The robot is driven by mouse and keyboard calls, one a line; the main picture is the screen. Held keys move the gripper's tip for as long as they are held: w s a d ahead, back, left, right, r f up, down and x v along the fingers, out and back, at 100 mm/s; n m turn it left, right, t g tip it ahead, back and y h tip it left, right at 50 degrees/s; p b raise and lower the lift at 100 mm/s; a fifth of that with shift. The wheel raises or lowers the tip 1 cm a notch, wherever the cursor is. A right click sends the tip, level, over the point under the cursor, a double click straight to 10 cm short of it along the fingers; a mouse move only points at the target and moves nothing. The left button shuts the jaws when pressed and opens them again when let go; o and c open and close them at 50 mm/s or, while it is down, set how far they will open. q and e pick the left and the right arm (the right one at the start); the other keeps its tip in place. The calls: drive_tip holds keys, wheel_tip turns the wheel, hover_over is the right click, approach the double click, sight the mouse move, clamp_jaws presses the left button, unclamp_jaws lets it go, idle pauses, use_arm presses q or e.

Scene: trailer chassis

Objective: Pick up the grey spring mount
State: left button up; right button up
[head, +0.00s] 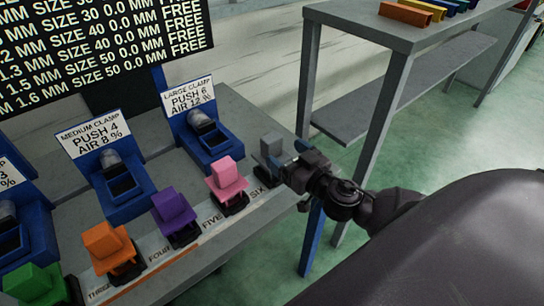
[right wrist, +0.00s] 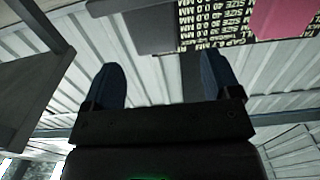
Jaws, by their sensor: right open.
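The grey spring mount (head: 271,147) stands at the right end of the bench row, by the label SIX, in the head view. My right gripper (head: 292,160) is just to the right of it and partly covers its lower part. In the right wrist view the two blue fingers of my right gripper (right wrist: 165,85) are apart, with no held object visible between them. A grey block at the top of that view (right wrist: 148,27) looks like the mount. I cannot tell whether the gripper touches it. My left gripper is not in view.
Pink (head: 226,178), purple (head: 173,212), orange (head: 104,240) and green (head: 33,282) mounts stand along the bench front. Blue clamps (head: 208,140) stand behind them. A grey shelf rack (head: 400,32) with coloured bars stands at right. Open floor lies between bench and rack.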

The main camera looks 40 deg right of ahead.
sight(276, 143)
drive_tip(key=shift+w, duration=0.75)
drive_tip(key=shift+w+r, duration=0.2)
drive_tip(key=shift+w, duration=0.35)
drive_tip(key=w+p, duration=0.1)
drive_tip(key=w, duration=0.2)
drive_tip(key=shift+w, duration=0.3)
drive_tip(key=shift+w+f, duration=0.1)
drive_tip(key=shift+w, duration=0.15)
clamp_jaws()
